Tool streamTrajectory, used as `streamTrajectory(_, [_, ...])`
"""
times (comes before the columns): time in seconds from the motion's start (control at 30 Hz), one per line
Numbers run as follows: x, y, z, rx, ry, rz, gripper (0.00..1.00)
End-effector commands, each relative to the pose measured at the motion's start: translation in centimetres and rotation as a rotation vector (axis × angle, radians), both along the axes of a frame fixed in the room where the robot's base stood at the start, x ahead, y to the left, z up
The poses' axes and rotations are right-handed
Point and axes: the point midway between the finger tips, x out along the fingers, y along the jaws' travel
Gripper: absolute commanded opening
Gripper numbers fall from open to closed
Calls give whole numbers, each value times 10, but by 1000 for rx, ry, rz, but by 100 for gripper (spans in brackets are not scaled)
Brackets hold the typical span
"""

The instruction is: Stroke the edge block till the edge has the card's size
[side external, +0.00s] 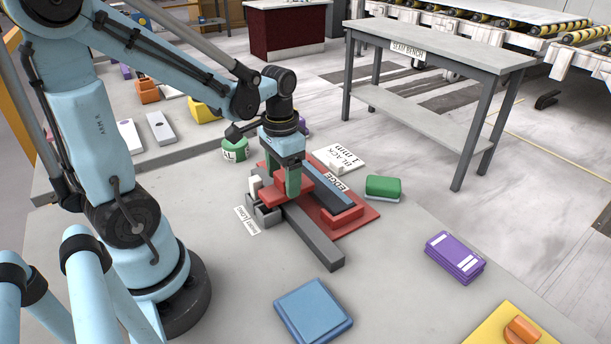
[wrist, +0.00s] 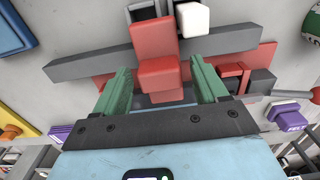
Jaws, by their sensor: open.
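My gripper (side external: 293,182) points down over the fixture with its green fingers open. In the wrist view, a red block (wrist: 159,76) with a raised part stands between the fingers, with gaps on both sides. In the side view the same red block (side external: 272,190) is partly hidden by the fingers. A dark slab labelled EDGE (side external: 333,196) lies on a red base plate (side external: 362,218). A long grey bar (side external: 318,243) runs along its front. The card marked BLACK 1 mm (side external: 345,155) lies behind the fixture, with a small white piece at its left end. The slab's edge is too small to judge.
A green block (side external: 382,187) and a purple stack (side external: 455,257) lie to the right. A blue block (side external: 313,310) is in front, and a yellow pad (side external: 490,333) bears an orange piece. A green round tin (side external: 235,150) stands behind. Front stone around the bar is clear.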

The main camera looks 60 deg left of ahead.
Motion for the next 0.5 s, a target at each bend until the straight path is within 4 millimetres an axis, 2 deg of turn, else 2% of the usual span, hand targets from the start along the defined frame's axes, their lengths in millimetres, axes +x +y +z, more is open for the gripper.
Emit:
streamTrajectory(0.3, [0,0,-2,0,0,0,72])
streamTrajectory(0.5, [0,0,-1,0,0,0,42])
